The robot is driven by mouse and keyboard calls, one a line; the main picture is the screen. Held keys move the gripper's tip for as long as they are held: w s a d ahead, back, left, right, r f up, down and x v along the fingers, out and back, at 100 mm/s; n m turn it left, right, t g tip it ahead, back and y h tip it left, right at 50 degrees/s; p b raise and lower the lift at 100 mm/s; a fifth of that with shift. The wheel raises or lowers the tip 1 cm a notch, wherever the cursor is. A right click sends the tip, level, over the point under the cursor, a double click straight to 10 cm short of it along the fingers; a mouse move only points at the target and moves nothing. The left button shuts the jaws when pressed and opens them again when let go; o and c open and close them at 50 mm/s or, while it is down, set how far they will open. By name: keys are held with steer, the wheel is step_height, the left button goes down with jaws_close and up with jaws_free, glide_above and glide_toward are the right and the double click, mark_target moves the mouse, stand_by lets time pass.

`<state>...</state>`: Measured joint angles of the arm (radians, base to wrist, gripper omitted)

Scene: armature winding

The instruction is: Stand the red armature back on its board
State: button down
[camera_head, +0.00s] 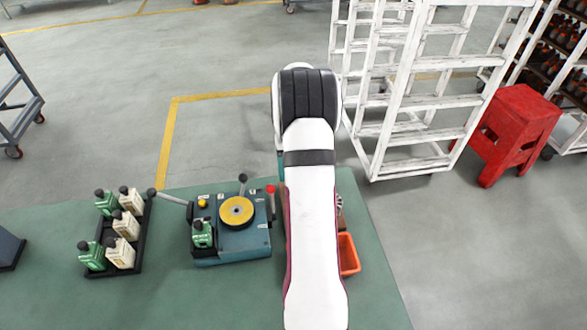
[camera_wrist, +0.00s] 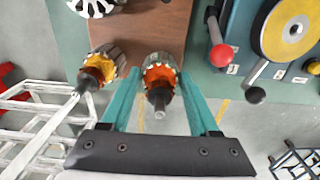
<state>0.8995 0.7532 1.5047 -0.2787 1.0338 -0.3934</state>
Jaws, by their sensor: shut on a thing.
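The red armature (camera_wrist: 160,76), with a red-orange winding, a dark ribbed core and a shaft pointing toward the camera, is between the teal fingers of my gripper (camera_wrist: 160,88) in the wrist view. My gripper is shut on it. The brown board (camera_wrist: 150,28) lies just beyond it. I cannot tell whether the armature touches the board or hangs above it. A second armature with a yellow winding (camera_wrist: 105,66) is to the left, by the board's edge. In the head view my arm hides my gripper, both armatures and most of the board.
A winding machine with a yellow disc (camera_head: 237,211) and levers stands left of my arm, close to the right finger in the wrist view. An orange bin (camera_head: 348,256) is at right. A bottle tray (camera_head: 131,262) stands farther left. The green table (camera_head: 150,305) is clear in front.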

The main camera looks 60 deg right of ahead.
steer(key=shift+f, duration=0.75)
steer(key=shift+c, duration=0.3)
jaws_free()
steer(key=shift+r, duration=2.25)
